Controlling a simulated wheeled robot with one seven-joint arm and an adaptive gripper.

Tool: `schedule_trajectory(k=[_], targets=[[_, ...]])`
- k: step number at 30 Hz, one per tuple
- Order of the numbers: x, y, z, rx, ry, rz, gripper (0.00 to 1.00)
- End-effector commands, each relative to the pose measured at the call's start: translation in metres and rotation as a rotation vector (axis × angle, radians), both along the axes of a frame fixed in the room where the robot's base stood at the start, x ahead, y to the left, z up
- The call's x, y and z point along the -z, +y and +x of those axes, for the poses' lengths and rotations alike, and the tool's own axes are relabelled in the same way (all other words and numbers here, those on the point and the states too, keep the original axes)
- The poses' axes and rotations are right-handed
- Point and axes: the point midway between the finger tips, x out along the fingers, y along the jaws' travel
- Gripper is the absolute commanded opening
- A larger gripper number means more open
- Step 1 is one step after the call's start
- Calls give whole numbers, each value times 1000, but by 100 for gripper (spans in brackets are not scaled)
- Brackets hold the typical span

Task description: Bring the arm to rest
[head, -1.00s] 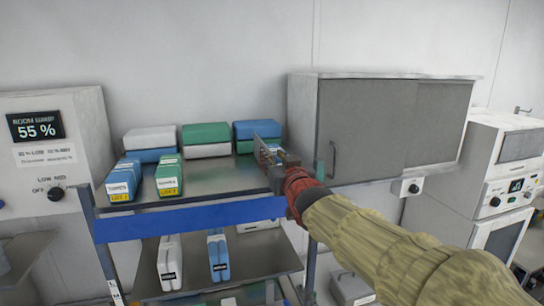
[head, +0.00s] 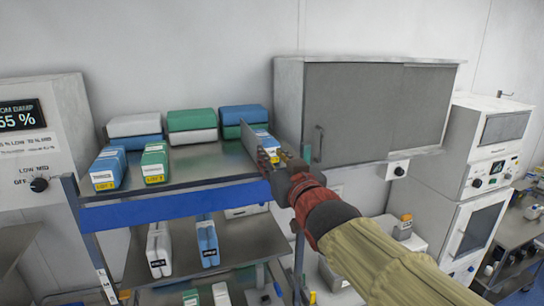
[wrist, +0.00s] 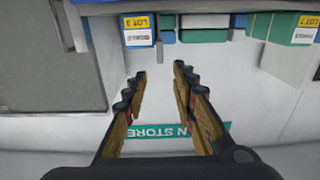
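My gripper (head: 270,158) is at the right end of the upper shelf (head: 200,165), in front of the cabinet's left side. In the wrist view my gripper (wrist: 158,70) is open, its two fingers apart with nothing between them. A blue pack with a white label and a yellow strip (head: 266,142) stands on the shelf just behind the fingers, partly hidden by them. It shows in the wrist view (wrist: 138,22), apart from the fingertips. My arm (head: 350,235) reaches in from the lower right.
Blue (head: 110,165) and green (head: 154,160) packs stand at the shelf's left, with stacked packs behind. A lower shelf (head: 225,250) holds more packs. A grey cabinet (head: 350,115) hangs close right of my gripper. White machines (head: 490,150) stand farther right.

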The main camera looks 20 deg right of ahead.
Motion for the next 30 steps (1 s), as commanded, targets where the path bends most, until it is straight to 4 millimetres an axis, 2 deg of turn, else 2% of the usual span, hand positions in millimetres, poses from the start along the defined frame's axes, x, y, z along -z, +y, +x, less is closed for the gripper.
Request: schedule_trajectory(k=[6,8,10,14,17,18,20,24,27,30], targets=[[0,0,0,0,1,-7,27],[7,-2,0,7,25,-19,27],[23,-7,-1,24,84,-32,27],[91,-20,-19,71,299,-47,27],[153,-26,-53,98,491,-51,27],[178,-27,-69,102,560,-49,27],[214,-25,-94,104,657,-47,27],[293,-17,-156,90,860,-38,27],[344,-7,-201,69,984,-27,27],[386,2,-237,47,1070,-15,27]])
